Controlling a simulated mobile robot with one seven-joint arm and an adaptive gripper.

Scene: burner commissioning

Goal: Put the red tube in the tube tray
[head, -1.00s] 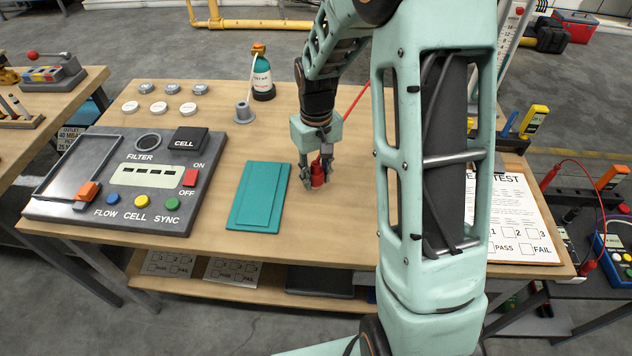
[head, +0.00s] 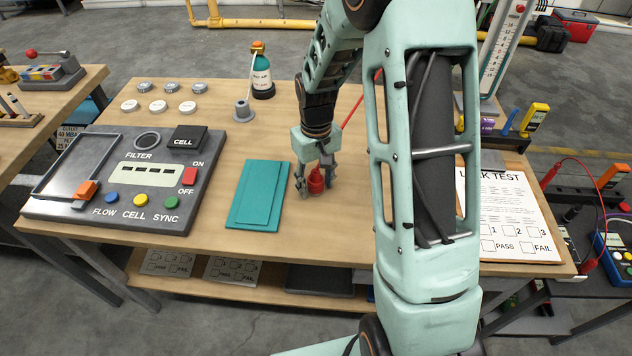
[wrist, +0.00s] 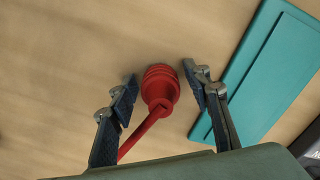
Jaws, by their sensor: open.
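The red tube's thick ribbed end (head: 317,182) stands on the wooden bench, right of the teal plate. Its thin part (head: 361,108) slants up to the right behind my arm. My gripper (head: 316,190) is pointed down with its fingers spread on either side of the red end. In the wrist view, the ribbed end (wrist: 160,84) lies between the open fingertips (wrist: 161,76), with gaps on both sides, and the thin red part runs to the lower left past the left finger. I cannot tell which thing is the tube tray.
The teal plate (head: 259,193) lies close to the left of my gripper. A grey control panel (head: 125,178) fills the bench's left side. A leak test sheet (head: 512,222) lies right, partly behind my arm.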

